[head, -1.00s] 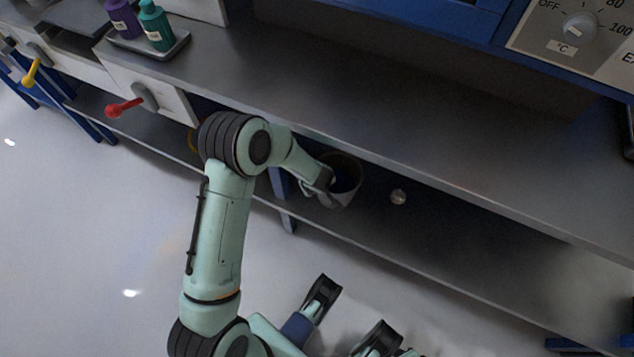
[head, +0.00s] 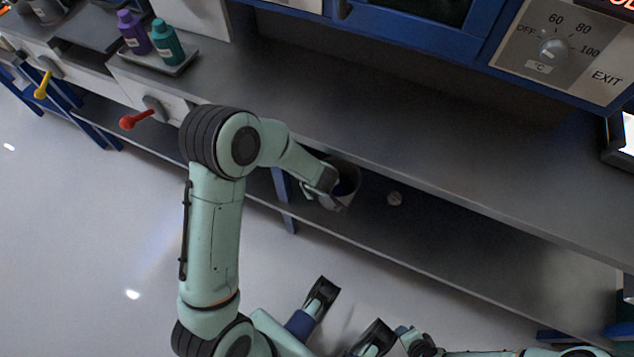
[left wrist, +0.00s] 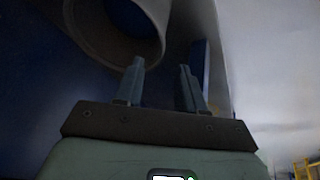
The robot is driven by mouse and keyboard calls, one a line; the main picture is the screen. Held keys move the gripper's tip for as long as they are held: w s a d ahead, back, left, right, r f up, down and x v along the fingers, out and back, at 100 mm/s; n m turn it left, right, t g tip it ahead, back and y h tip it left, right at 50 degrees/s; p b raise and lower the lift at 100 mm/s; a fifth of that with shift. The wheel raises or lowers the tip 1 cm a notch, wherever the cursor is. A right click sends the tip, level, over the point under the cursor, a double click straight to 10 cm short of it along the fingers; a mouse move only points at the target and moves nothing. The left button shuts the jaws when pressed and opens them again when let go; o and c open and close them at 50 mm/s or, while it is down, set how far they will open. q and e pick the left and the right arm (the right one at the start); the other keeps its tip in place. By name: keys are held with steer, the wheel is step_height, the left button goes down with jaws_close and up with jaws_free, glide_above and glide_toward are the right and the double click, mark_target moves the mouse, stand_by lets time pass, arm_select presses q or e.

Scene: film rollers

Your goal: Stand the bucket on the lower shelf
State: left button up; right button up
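The grey bucket (head: 350,190) is at the lower shelf (head: 450,235), below the front edge of the upper counter, its dark mouth facing up in the head view. I cannot tell whether its base rests flat. My left gripper (head: 330,183) is at the bucket's left side, partly hiding it. In the left wrist view the bucket's round rim (left wrist: 160,45) is at the upper left, and my left gripper's two fingers (left wrist: 160,88) stand apart with no bucket wall clearly between them. Part of my right gripper (head: 408,335) shows at the bottom edge; its fingers are unclear.
The counter (head: 400,120) overhangs the shelf. Purple (head: 133,32) and teal (head: 166,42) bottles stand on a tray. The shelf's right part looks clear.

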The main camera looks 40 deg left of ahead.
arm_select(q)
steer(key=s+d+f+m+h, duration=0.3)
steer(key=s+d+f+m, duration=0.1)
steer(key=s+d+f, duration=0.2)
steer(key=s+d+f+m+g+h, duration=0.1)
steer(key=s+d+f+m+h, duration=0.1)
steer(key=s+d+f+m, duration=0.2)
steer(key=s+d+f, duration=0.3)
steer(key=s+f, duration=0.2)
steer(key=s, duration=0.2)
steer(key=shift+s+f+m+g+h, duration=0.25)
steer(key=shift+m+g+h, duration=0.05)
steer(key=shift+m+h, duration=0.1)
arm_select(e)
steer(key=shift+s+a+r, duration=0.15)
steer(key=shift+s+a, duration=0.05)
steer(key=shift+s, duration=0.1)
